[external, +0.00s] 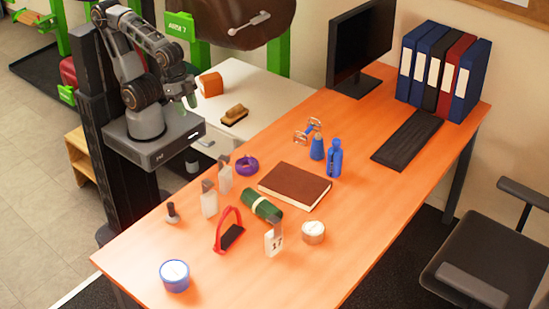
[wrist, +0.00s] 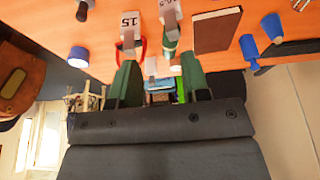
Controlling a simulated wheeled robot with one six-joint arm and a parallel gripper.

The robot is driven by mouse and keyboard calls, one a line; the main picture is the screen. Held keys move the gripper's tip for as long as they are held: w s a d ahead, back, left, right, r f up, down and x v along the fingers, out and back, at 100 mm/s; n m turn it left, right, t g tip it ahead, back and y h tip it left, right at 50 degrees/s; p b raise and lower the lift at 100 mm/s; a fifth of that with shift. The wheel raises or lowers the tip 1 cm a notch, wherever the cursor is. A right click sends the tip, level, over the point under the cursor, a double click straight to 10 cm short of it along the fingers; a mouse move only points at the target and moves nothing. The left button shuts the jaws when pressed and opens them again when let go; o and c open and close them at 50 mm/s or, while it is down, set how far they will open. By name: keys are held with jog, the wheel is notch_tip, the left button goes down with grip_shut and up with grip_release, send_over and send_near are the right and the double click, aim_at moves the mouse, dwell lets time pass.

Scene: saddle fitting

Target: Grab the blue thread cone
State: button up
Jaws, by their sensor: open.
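The blue thread cone (external: 317,147) stands upright on the orange table, just left of a blue bottle (external: 335,160) in the external view. In the wrist view the scene is upside down, and the cone (wrist: 271,27) is near the upper right, beside the bottle (wrist: 249,47). My gripper (external: 190,97) is raised above my base at the table's left, far from the cone. Its two green fingers (wrist: 160,78) are apart in the wrist view, with nothing held between them.
A metal piece (external: 306,131) lies close behind the cone. A brown book (external: 295,186), purple ring (external: 247,166), green roll (external: 262,205), red strap (external: 229,230) and several tagged items crowd the table's middle. A keyboard (external: 408,139) and monitor (external: 362,45) stand beyond.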

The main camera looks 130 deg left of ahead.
jog(key=o, duration=0.5)
jog(key=shift+o, duration=0.2)
